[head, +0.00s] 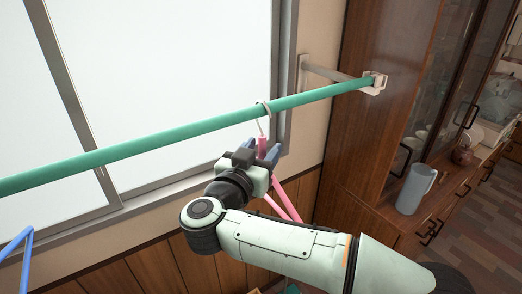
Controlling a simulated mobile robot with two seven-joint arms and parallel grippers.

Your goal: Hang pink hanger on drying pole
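The green drying pole (165,138) runs from the left edge up to a wall bracket at the upper right. The pink hanger (287,203) is at the pole's right half. Its pale hook (261,126) passes up around the pole and shows over its top. My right gripper (262,150) is just below the pole, with a finger on each side of the hanger's pink neck. The neck fills nearly all the gap, and the gripper looks shut on it. My gripper and forearm hide much of the hanger's body. My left gripper is out of view.
A blue hanger (17,243) shows at the lower left edge. The bracket (374,83) holds the pole's right end near a wooden cabinet (385,140). A grey-blue pitcher (416,188) stands on the cabinet ledge. A window lies behind the pole, whose middle stretch is clear.

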